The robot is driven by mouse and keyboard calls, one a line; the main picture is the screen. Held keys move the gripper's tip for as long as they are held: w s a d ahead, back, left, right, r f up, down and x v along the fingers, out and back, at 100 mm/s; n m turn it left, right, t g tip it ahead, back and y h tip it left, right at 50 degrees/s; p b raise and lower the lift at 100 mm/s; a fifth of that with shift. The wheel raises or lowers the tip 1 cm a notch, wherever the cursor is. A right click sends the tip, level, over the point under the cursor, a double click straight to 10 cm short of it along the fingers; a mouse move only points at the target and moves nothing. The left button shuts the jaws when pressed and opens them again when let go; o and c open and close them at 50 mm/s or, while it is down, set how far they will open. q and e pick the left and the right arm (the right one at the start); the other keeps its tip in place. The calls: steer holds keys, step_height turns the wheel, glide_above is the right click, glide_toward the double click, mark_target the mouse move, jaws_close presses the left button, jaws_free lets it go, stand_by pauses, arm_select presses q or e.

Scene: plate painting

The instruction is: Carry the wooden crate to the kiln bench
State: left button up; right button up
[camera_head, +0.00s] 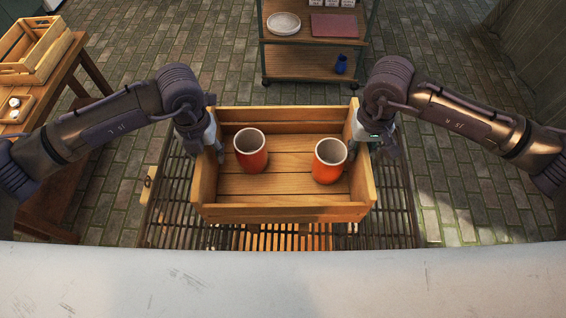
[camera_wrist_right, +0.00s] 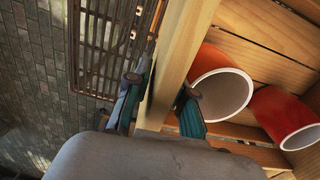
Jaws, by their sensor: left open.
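The wooden crate (camera_head: 285,212) is in the middle of the head view, level, above a dark slatted rack (camera_head: 408,205). My right gripper (camera_head: 374,144) is at the right wall. In the right wrist view its fingers straddle the crate wall (camera_wrist_right: 178,65), with a gap visible on the cup side. I cannot tell which surface is the kiln bench.
A wooden table (camera_head: 62,78) at the left carries another wooden crate (camera_head: 38,55) and a small tray (camera_head: 14,108). A shelf unit (camera_head: 310,62) at the back holds a plate (camera_head: 284,24) and a blue vase (camera_head: 341,64). Brick floor is clear between them.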

arm_select(q)
steer(key=c, duration=0.4)
arm_select(e)
steer(key=c, duration=0.4)
arm_select(q)
jaws_close()
arm_select(e)
jaws_close()
